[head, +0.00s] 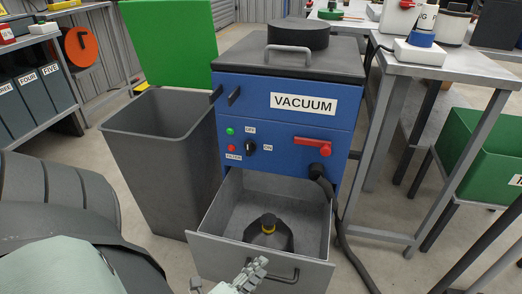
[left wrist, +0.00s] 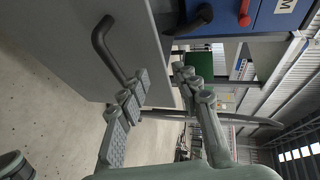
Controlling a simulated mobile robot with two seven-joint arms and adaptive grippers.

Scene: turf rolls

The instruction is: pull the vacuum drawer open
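The vacuum (head: 285,115) is a blue cabinet with a label. Its grey drawer (head: 315,215) stands pulled out, with a dark bottle (head: 268,235) with a yellow neck inside. The drawer's dark bar handle (head: 290,275) is on the front panel; it also shows in the left wrist view (left wrist: 104,45). My left gripper (head: 245,275) is at the front panel, beside the handle and overlapping its left end. In the left wrist view my left gripper (left wrist: 160,88) has its fingers apart, with a gap between them. Whether a finger touches the handle I cannot tell. My right gripper is not in view.
A grey bin (head: 160,150) with a green lid (head: 172,40) stands left of the vacuum. A black hose (head: 345,235) hangs at the drawer's right side. A metal table (head: 450,65) stands at right, near a green crate (head: 480,155). Concrete floor is clear between bin and drawer.

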